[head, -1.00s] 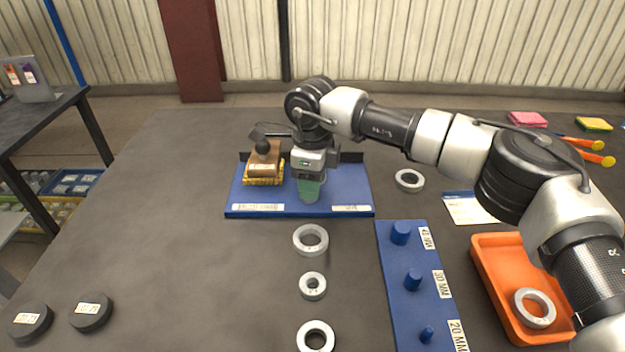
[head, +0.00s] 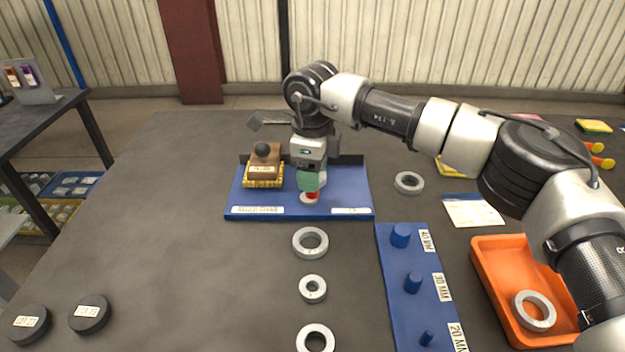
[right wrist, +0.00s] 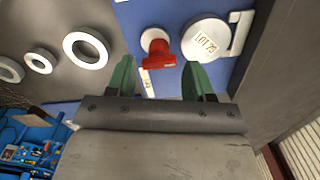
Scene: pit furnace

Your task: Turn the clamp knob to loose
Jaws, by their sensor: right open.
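The clamp knob is a red knob (right wrist: 158,50) with a white round base, on a blue plate (right wrist: 150,12). In the head view the red knob (head: 312,195) shows just below my right gripper (head: 312,185), near the front of the blue plate (head: 240,207). In the right wrist view the green fingers of my right gripper (right wrist: 158,80) are apart, with the knob between and just beyond their tips. I see no grip on it. A white disc (right wrist: 206,38) marked LOT 29 sits beside the knob. My left gripper is out of view.
Metal rings (head: 310,242) lie in front. A blue peg board (head: 395,285) and an orange tray (head: 485,275) are at right. The table's left middle is clear.

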